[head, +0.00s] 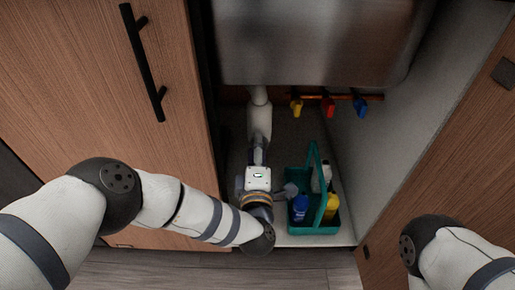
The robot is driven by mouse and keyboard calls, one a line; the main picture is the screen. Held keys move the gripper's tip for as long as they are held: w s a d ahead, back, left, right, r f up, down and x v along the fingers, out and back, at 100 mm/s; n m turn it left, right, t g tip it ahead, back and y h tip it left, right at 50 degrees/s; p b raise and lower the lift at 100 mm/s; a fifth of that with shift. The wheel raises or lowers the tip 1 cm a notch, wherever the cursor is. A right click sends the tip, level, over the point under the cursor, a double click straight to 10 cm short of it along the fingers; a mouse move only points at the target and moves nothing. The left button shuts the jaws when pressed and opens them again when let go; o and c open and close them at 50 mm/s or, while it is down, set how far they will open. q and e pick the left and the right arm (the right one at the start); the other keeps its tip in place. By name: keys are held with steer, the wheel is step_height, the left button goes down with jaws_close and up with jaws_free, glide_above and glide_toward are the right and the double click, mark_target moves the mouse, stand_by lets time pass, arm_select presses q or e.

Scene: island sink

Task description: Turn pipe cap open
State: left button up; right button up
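A white drain pipe (259,97) comes down from the sink in the open cabinet, with a wider white section (259,122) below. I cannot make out a separate cap on it; my gripper may hide its lower end. My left arm reaches into the cabinet from the left. My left gripper (258,147) points up the picture at the lower end of the wider section and overlaps it. I cannot tell whether it touches the pipe or whether its fingers are open or shut. My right arm is at the lower right, and its gripper is out of view.
The steel sink basin (310,45) hangs overhead. A copper pipe (344,97) carries yellow (296,107), red (328,107) and blue (360,105) valve handles. A green caddy (315,229) with bottles stands right of my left wrist. Wooden cabinet doors (70,90) flank the opening.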

arm_select(q)
steer(key=shift+d+n, duration=0.1)
steer(key=shift+n, duration=0.3)
steer(key=o, duration=1)
steer(key=shift+o, duration=0.2)
steer(key=shift+s, duration=0.15)
steer(key=s, duration=1.2)
steer(key=shift+w, duration=0.1)
